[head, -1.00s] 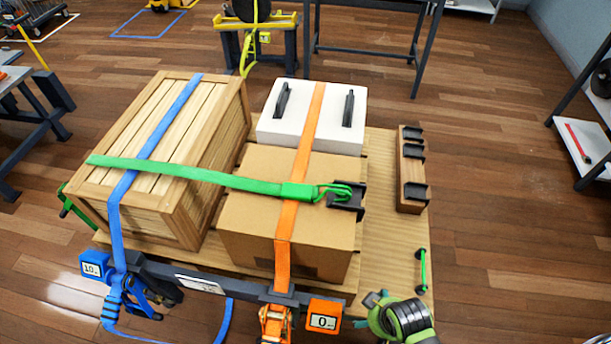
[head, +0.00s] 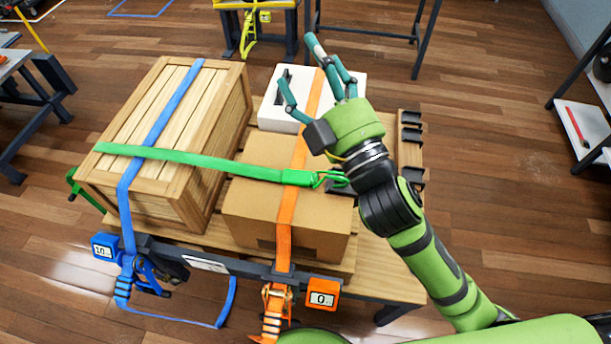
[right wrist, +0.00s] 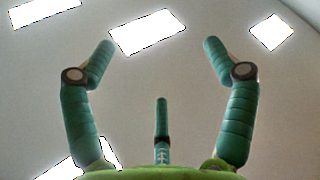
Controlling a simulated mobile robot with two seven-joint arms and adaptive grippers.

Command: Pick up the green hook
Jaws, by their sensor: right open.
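The green hook (head: 331,179) is a wire hook at the right end of the green strap (head: 200,164). It lies over the top of the cardboard box (head: 259,205), at a dark holder (head: 340,188) partly hidden by my right arm. My right gripper (head: 318,82) is open and empty, its teal fingers pointing up and away above the white case, beyond the hook. In the right wrist view its spread fingers (right wrist: 160,75) show only ceiling behind them. My left gripper is not in view.
A wooden crate (head: 150,120) stands left of the box under a blue strap (head: 160,125). An orange strap (head: 287,215) runs over the white case (head: 285,105) and the box. A block with dark slots (head: 411,150) is partly behind my right arm.

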